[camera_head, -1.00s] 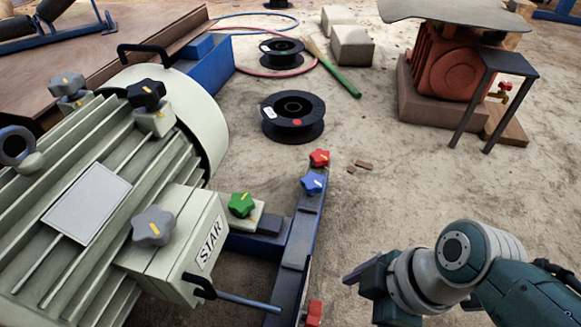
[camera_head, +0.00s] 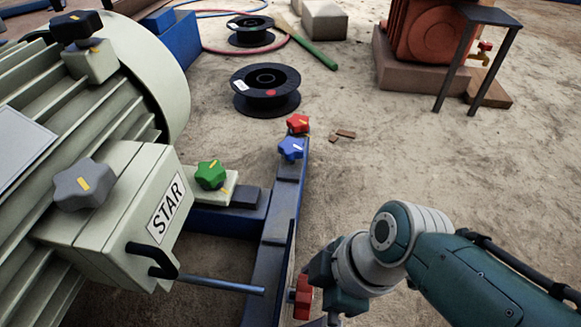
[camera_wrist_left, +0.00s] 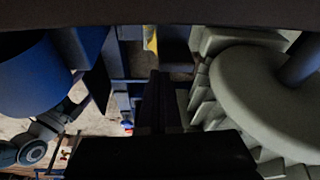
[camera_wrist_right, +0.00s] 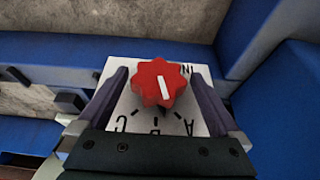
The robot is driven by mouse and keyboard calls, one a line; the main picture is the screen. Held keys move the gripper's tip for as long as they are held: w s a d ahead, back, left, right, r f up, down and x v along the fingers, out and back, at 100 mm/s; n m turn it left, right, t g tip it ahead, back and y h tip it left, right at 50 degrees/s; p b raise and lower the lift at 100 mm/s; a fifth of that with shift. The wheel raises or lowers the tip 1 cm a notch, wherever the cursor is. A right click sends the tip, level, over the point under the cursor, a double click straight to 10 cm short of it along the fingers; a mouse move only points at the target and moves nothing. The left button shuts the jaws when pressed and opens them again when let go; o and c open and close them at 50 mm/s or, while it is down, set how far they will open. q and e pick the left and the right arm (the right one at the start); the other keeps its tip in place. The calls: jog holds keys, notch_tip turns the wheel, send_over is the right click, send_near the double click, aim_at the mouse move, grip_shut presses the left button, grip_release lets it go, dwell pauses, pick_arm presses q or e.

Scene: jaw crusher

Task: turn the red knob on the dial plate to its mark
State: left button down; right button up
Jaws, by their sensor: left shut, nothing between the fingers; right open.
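The red star-shaped knob (camera_wrist_right: 158,83) sits on a white dial plate (camera_wrist_right: 202,129) in the right wrist view. Its white line slants toward the lettered side, roughly between the letters B and A. C and tick marks also show; part of the plate is hidden. My right gripper (camera_wrist_right: 160,78) is open, one finger on each side of the knob; I cannot tell whether they touch it. In the head view the red knob (camera_head: 302,297) is at the bottom, beside my right gripper (camera_head: 312,287). My left gripper (camera_wrist_left: 157,76) is shut and empty in the left wrist view.
Another red knob (camera_head: 297,123) and a blue knob (camera_head: 291,148) stand at the far end of the blue frame (camera_head: 268,262). A green knob (camera_head: 210,174) and the pale STAR motor (camera_head: 110,215) are left. A metal rod (camera_head: 215,285) juts toward the frame.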

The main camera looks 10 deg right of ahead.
jog(key=shift+w, duration=0.1)
jog(key=shift+c, duration=0.2)
jog(key=shift+c, duration=0.7)
jog(key=c, duration=1.1)
